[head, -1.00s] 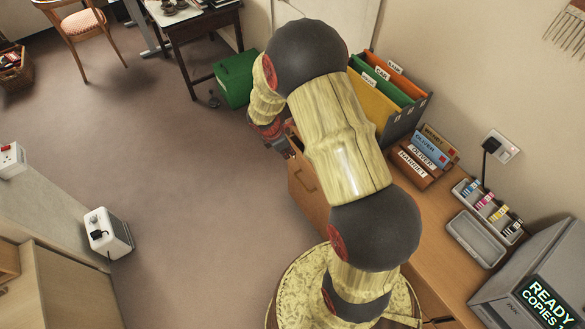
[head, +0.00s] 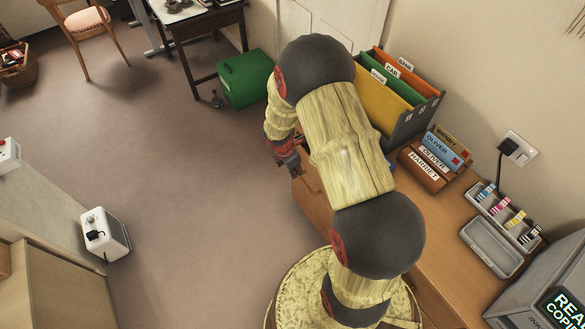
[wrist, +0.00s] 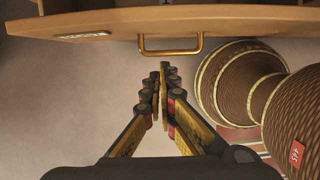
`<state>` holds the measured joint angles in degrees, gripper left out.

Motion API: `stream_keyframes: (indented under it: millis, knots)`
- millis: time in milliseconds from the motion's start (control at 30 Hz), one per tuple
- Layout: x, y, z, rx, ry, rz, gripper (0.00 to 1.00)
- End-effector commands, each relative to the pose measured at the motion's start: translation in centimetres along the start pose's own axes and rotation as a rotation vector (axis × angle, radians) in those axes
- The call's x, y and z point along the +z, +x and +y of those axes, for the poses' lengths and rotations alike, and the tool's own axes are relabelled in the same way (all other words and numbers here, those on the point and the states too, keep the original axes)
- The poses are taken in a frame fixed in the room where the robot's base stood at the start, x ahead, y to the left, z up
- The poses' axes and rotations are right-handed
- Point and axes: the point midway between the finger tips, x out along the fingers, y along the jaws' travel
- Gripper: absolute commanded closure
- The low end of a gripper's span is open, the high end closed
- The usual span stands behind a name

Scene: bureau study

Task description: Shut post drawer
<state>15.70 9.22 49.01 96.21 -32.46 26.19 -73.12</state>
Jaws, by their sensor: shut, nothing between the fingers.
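The wooden drawer (head: 312,208) stands out from the desk in the head view, partly hidden behind my arm. In the wrist view its front (wrist: 220,20) spans the top of the picture, with a brass bar handle (wrist: 171,51) and a small label plate at the left. The drawer's inside is barely visible at the top edge. My gripper (wrist: 163,68) is shut and empty. Its fingertips are in front of the drawer front, just below the handle in the picture; I cannot tell whether they touch it. In the head view my gripper (head: 290,165) is beside the drawer's outer end.
The desk (head: 440,220) carries an upright file box (head: 410,125), a rack of name signs (head: 428,172) and a grey tray (head: 490,247). A green box (head: 245,80) stands on the floor beyond. The floor between is clear.

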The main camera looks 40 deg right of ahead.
Motion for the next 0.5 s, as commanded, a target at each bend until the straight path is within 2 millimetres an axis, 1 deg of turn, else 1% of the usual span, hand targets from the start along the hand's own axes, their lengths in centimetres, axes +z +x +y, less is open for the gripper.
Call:
stream_keyframes:
  millis: [33,100,200,333,500]
  knots:
    - [0.3,0.9,0.1,0.001,0.003,-0.001,1.0]
    - [1.6,0.9,0.1,0.003,0.006,-0.001,1.0]
    - [2.7,1.1,0.1,0.001,0.005,0.0,1.0]
    - [3.6,1.3,0.0,0.001,0.004,0.0,1.0]
    - [3.9,1.3,0.1,0.001,0.001,0.0,1.0]
